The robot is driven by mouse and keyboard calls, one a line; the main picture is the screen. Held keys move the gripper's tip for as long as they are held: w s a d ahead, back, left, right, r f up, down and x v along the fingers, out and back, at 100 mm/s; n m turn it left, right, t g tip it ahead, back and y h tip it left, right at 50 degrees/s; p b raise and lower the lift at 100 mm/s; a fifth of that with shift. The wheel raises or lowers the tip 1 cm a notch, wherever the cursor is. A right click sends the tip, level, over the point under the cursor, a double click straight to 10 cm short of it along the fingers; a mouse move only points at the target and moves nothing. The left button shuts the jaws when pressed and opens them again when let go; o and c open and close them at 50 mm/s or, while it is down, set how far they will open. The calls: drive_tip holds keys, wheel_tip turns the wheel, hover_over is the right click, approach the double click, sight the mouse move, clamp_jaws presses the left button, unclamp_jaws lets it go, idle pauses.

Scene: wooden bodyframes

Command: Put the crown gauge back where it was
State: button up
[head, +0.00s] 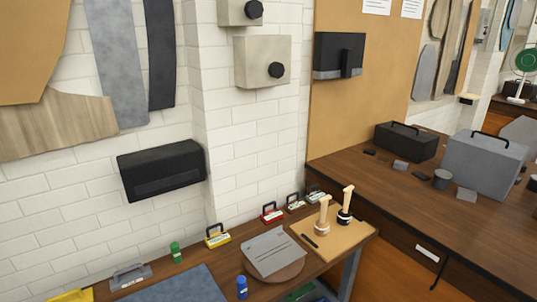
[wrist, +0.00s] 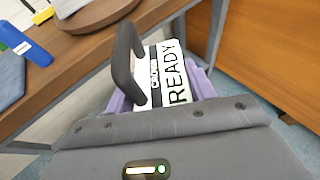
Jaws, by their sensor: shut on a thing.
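The crown gauge (wrist: 172,75) fills the middle of the wrist view. It has a dark arched handle, a purple body and a white label reading CROWN and READY. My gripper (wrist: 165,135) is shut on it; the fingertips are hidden. The gauge appears beyond the front edge of the wooden bench (wrist: 75,70). Neither it nor my gripper shows in the head view. Along the back of the bench (head: 215,262) stand similar handled gauges: a yellow one (head: 217,238), a red one (head: 271,214), a greenish one (head: 295,204) and a grey-blue one (head: 313,194).
A round board with a grey sheet (head: 272,250) lies mid-bench. Bare wood shows between the yellow and red gauges. A grey handled block (head: 130,276) is at left.

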drive_tip(key=w+r, duration=0.4)
drive_tip(key=r, duration=0.1)
drive_tip(key=shift+w+r, duration=0.2)
drive_tip(key=shift+r, duration=0.1)
drive_tip(key=s+f, duration=0.4)
drive_tip(key=f, duration=0.1)
drive_tip(key=shift+s+f, duration=0.25)
drive_tip(key=shift+f, duration=0.05)
drive_tip(key=shift+w, duration=0.1)
